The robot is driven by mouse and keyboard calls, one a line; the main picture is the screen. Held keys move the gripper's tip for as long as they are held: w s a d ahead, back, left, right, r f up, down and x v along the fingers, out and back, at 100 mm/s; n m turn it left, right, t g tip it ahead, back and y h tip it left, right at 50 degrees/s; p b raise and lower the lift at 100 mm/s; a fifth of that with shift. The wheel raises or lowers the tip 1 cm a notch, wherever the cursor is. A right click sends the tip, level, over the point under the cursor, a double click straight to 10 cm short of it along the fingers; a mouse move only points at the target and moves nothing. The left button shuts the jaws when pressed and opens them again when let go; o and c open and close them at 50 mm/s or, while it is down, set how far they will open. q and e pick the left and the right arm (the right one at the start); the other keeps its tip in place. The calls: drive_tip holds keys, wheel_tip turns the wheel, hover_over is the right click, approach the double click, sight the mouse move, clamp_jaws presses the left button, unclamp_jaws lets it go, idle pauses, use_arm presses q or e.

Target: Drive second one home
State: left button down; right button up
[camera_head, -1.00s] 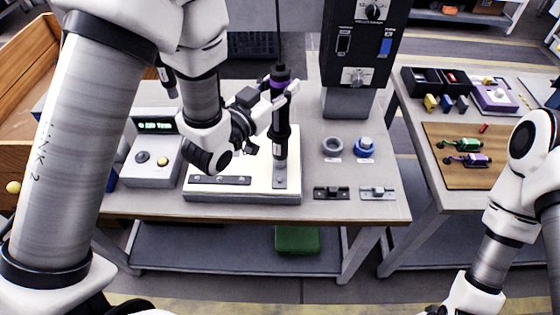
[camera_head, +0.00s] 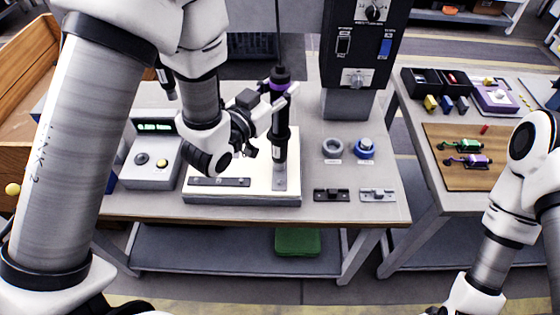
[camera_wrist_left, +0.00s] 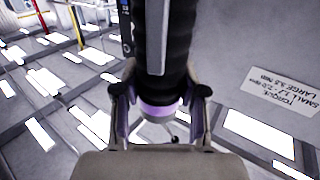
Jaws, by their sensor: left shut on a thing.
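A black screwdriver with a purple band (camera_head: 280,127) hangs upright from a cable over the white work block. My left gripper (camera_head: 284,98) is shut on the screwdriver's upper body; in the left wrist view its fingers (camera_wrist_left: 160,105) lie on both sides of the dark shaft near the purple band. The screwdriver's lower end is over a small grey metal plate (camera_head: 280,184) on the block (camera_head: 240,198); whether the tip touches a screw is too small to tell. A longer dark plate (camera_head: 218,181) lies to its left. My right gripper is out of view, below the bottom edge.
A control box (camera_head: 152,170) with a green display stands left of the block. A grey ring (camera_head: 332,147), a blue ring (camera_head: 364,148) and two small brackets (camera_head: 332,194) are on the right. A black panel (camera_head: 364,45) rises behind.

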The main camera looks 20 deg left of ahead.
sight(280, 65)
use_arm(q)
drive_tip(key=shift+w+r, duration=0.1)
drive_tip(key=shift+r, duration=0.55)
drive_tip(key=shift+s+r+p, duration=0.2)
drive_tip(key=shift+r+p, duration=0.8)
drive_tip(key=shift+r, duration=0.25)
drive_tip(key=shift+r+p, duration=0.55)
drive_tip(key=shift+r, duration=0.3)
drive_tip(key=shift+w, duration=0.1)
